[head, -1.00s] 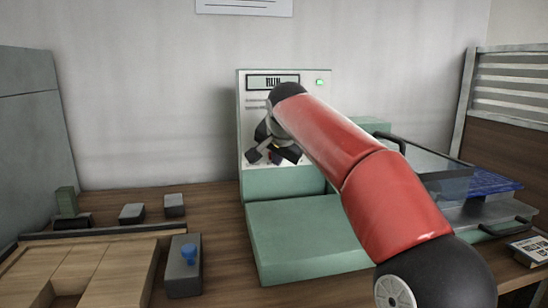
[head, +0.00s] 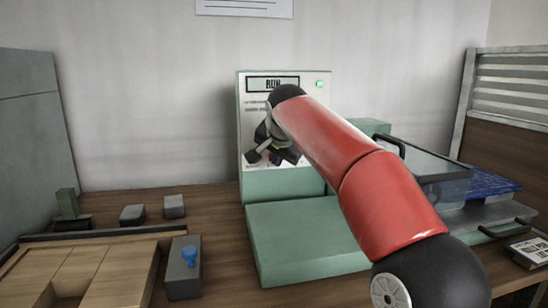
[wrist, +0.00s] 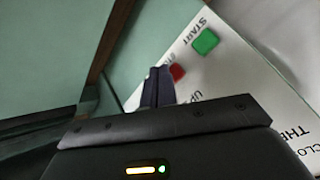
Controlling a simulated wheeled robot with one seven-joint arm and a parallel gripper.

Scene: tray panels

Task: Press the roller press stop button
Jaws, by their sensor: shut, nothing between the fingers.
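The roller press panel (head: 256,120) is a white face on a green housing, with a display (head: 273,84) reading RUN and a lit green lamp (head: 320,84). In the wrist view, a red button (wrist: 178,71) sits on the white panel, its label mostly hidden. A green button (wrist: 205,41) marked START is farther along the panel. My gripper (wrist: 158,86) is shut and empty, its tips just left of the red button in the picture. I cannot tell whether they touch it. In the head view my gripper (head: 266,155) is in front of the panel's lower part and covers the buttons.
A green block-shaped base (head: 305,240) stands below the panel. To the right are a clear guard with a dark handle (head: 389,141) and a blue grid (head: 483,183). A wooden tray (head: 125,270) and a grey box with a blue knob (head: 189,257) are at left.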

